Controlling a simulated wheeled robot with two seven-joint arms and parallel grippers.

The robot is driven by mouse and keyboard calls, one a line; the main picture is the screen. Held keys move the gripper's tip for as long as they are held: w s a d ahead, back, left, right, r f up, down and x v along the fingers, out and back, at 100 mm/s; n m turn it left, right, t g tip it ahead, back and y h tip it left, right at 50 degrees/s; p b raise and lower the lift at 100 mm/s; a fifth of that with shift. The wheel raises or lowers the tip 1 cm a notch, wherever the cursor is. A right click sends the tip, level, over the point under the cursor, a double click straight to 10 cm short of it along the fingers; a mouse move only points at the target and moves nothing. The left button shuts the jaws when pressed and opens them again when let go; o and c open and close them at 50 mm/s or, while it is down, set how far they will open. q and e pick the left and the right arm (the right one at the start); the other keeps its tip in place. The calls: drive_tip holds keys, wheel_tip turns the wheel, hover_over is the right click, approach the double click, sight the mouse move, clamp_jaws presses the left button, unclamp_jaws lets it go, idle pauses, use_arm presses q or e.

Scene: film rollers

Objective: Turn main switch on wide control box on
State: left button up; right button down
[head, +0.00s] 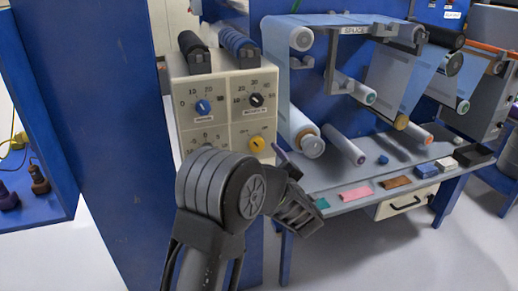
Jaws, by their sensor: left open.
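My left arm covers the lower left of the box front, so that dial is mostly hidden. I cannot make out a main switch. My left gripper (301,208) is open, in front of and right of the box's lower part, apparently apart from the knobs. My right gripper is out of view.
A grey shelf (331,205) to the right holds small coloured blocks, with film rollers (343,145) above it. A drawer (402,202) hangs under the shelf. A tall blue panel (101,130) stands left of the box. The floor (400,262) at lower right is clear.

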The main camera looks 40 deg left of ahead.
sight(258, 147)
use_arm(q)
drive_tip(key=x, duration=0.7)
drive_tip(key=shift+w+a, duration=0.1)
drive_tip(key=shift+a, duration=0.15)
drive_tip(key=shift+c, duration=0.3)
drive_tip(key=c, duration=1.3)
